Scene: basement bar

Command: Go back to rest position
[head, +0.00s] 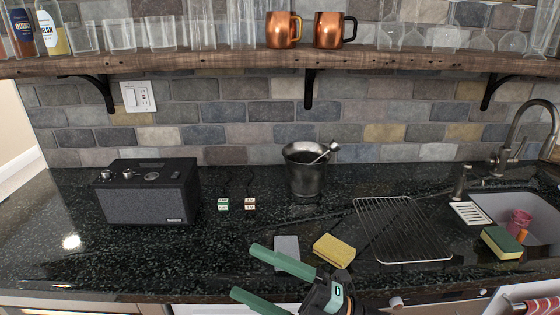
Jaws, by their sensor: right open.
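My right gripper (245,270) is low in the middle of the head view, over the front edge of the dark speckled counter (120,262). Its two green fingers are spread apart and point left, with nothing between them. The upper finger overlaps the lower part of a grey flat block (287,248) in the picture; I cannot tell whether they touch. A yellow sponge (334,250) lies just right of that block, above the gripper's body. My left gripper is not in view.
A black radio (146,193) stands at left, two small cubes (236,204) and a metal bucket (305,175) at the back. A wire rack (400,230) and a sink (515,210) are at right. A wooden shelf (210,63) holds glasses and copper mugs. The front left counter is clear.

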